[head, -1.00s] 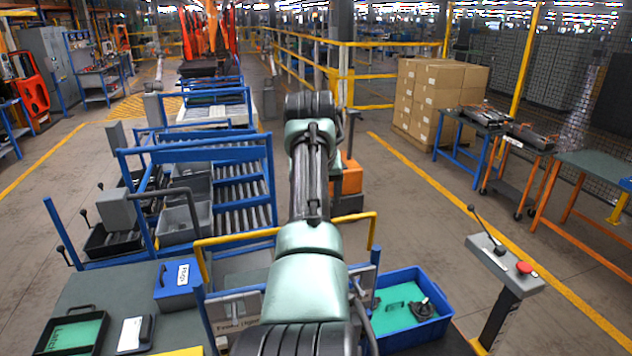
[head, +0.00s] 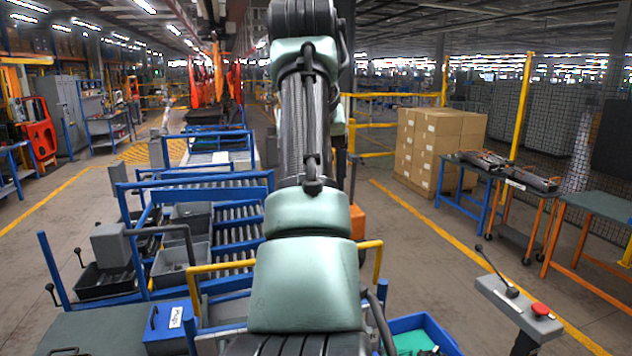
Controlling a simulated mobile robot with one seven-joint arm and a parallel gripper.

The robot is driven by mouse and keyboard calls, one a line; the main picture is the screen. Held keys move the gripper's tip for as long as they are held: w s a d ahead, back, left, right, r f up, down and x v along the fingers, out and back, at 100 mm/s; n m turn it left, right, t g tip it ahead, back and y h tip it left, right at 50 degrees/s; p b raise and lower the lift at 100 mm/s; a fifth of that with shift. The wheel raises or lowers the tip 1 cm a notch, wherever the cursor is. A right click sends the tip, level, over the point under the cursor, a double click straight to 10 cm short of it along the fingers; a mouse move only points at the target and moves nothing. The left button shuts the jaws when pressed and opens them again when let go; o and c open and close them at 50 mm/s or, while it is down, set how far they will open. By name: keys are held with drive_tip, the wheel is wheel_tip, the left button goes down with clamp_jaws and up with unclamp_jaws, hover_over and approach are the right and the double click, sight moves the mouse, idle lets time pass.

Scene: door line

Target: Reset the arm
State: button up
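My arm rises through the middle of the head view, with pale green and dark links. It stands in front of the blue-framed roller conveyor and hides part of it. Its upper part reaches the top edge of the picture. My gripper does not show, so its opening cannot be seen.
A blue bin (head: 408,326) with a green inside is low at right of my arm. A control post (head: 518,312) with a lever and red button stands further right. A blue roller conveyor (head: 232,232) is left. Stacked cartons (head: 437,150) stand behind.

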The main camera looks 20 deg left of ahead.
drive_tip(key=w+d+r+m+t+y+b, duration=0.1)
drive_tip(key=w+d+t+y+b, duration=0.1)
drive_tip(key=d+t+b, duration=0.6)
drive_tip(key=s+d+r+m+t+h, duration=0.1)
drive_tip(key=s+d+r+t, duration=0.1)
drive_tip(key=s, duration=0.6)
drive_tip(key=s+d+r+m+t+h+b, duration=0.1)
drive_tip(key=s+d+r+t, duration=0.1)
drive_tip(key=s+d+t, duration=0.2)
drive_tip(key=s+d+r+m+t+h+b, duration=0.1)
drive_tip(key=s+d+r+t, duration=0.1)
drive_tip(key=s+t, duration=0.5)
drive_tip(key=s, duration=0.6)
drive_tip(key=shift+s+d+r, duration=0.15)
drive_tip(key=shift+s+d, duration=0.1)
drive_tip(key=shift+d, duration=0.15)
